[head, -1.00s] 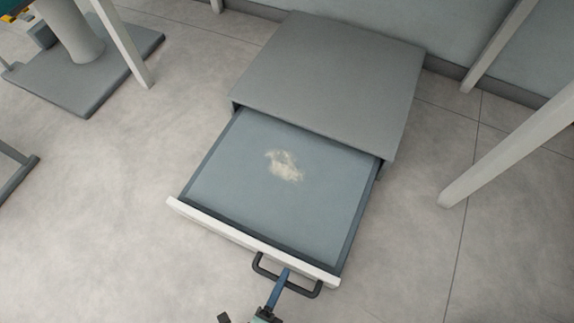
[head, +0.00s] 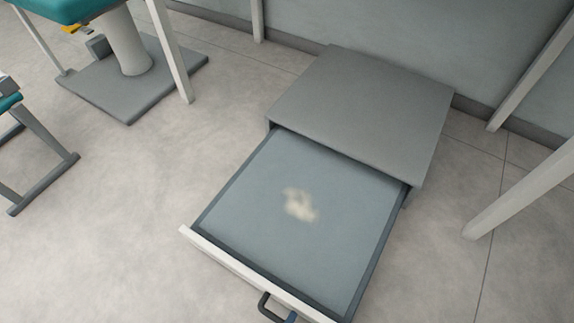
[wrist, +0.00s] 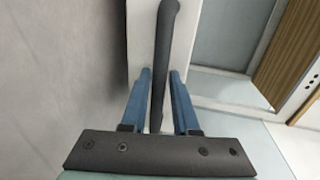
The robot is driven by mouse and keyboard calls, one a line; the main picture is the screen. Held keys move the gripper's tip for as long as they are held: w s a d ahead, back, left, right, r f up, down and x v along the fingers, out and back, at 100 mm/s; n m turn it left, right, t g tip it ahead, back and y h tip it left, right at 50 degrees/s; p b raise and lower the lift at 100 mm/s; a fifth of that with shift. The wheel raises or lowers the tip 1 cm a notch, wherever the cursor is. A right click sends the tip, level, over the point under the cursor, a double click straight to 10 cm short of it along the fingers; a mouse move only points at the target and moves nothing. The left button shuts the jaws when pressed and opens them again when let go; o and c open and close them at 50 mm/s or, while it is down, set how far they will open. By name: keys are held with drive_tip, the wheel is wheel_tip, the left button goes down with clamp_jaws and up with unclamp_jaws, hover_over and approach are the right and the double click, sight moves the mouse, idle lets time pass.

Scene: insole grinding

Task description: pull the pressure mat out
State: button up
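The pressure mat (head: 250,210) is a flat grey-blue panel with a dark rim, sticking out like a drawer from under a low grey platform. A pale smudge lies on its middle. Its white front edge (head: 235,265) bears a dark bar handle (head: 268,306); the handle runs off the bottom of the head view. In the wrist view the handle (wrist: 162,60) passes between the two blue fingers of my gripper (wrist: 160,80). My gripper is shut on the handle, with the fingers close along both sides. Most of my gripper is outside the head view.
The low grey platform (head: 365,105) stands against the back wall over the mat's far end. White posts (head: 525,185) rise at the right. A grey base with a column (head: 130,70) and a teal-topped seat are at the left. The floor (head: 110,245) left of the mat is clear.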

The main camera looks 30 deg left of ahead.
drive_tip(key=shift+o, duration=1.3)
drive_tip(key=shift+s, duration=0.15)
drive_tip(key=p+v, duration=0.3)
drive_tip(key=v, duration=0.9)
drive_tip(key=shift+s, duration=0.4)
